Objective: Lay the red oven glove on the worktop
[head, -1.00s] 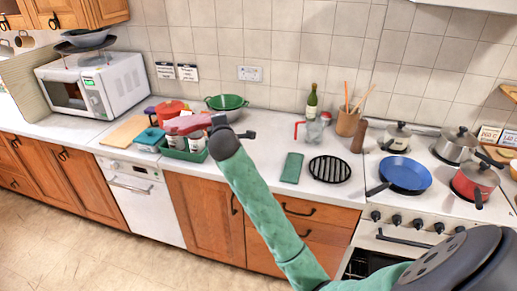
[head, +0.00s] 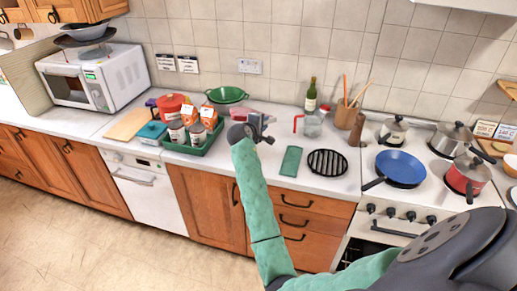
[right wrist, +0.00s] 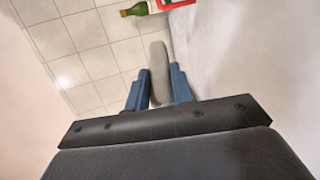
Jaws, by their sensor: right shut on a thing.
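My right gripper (head: 265,125) is above the worktop (head: 225,172), between the green tray and the glass jug. In the right wrist view, its two blue fingers (right wrist: 160,86) are shut on a grey-beige part of a thing (right wrist: 159,65). In the head view, a pinkish-red strip (head: 236,111), which looks like the oven glove, shows behind the gripper. Most of it is hidden by my wrist, so its shape is unclear. My left gripper is not in view.
The green tray (head: 190,149) holds cans and cartons. A green folded cloth (head: 291,161) and a black grate (head: 327,162) lie right of the gripper. The jug (head: 312,126) and bottle (head: 311,94) stand behind. Bare worktop shows around the cloth.

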